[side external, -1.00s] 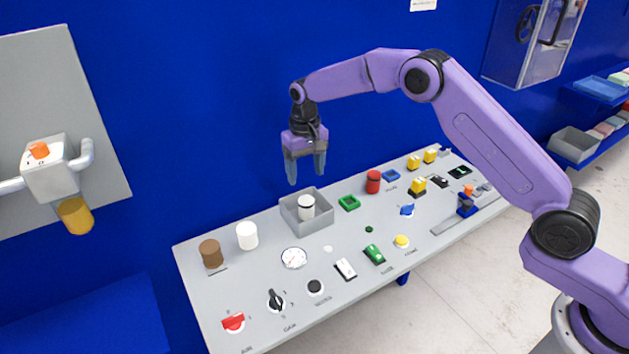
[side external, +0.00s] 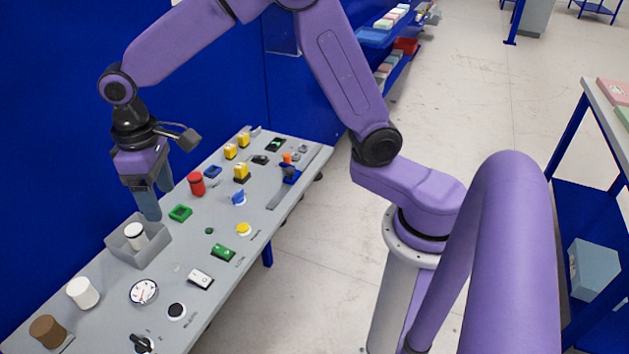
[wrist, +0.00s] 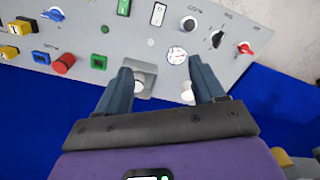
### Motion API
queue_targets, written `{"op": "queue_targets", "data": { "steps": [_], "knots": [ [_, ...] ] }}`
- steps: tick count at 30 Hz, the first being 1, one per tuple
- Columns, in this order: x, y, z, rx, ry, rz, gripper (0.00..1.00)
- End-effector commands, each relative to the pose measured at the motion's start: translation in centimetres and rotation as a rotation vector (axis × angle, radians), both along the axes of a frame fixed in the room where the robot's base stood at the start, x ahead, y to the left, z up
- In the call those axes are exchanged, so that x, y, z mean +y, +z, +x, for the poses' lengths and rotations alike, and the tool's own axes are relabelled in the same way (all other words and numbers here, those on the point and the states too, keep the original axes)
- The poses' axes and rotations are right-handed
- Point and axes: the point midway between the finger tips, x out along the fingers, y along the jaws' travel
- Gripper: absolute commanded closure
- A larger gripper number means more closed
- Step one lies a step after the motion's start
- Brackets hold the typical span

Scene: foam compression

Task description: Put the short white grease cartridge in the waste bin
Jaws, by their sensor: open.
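A white cylinder (side external: 82,292) stands upright on the grey panel beside a brown cylinder (side external: 47,330); in the wrist view the white one (wrist: 187,94) shows near the right finger. Another white cylinder with a dark band (side external: 134,234) stands inside an open grey box (side external: 155,249); in the wrist view it shows partly (wrist: 139,87) at the box (wrist: 148,69). I cannot tell from labels which white one is the cartridge. My gripper (side external: 150,212) points down above the back of the box; in the wrist view its fingers (wrist: 162,82) are apart, with nothing held.
The panel carries a gauge (side external: 143,291), a red cylinder (side external: 196,184), a green frame (side external: 180,213), switches and several yellow blocks (side external: 241,171). A blue wall (side external: 45,130) rises close behind the panel.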

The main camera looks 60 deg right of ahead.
Motion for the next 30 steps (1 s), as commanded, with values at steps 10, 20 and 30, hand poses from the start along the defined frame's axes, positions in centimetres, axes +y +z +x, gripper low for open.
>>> {"op": "queue_targets", "data": {
  "steps": [10,20,30],
  "knots": [
    [-5.3,2.1,-13.8,-0.009,0.293,0.007,0.31],
    [-12.4,1.2,-24.4,-0.013,0.541,0.01,0.31],
    [-14.5,0.5,-27.1,-0.013,0.613,0.01,0.31]
  ]
}}
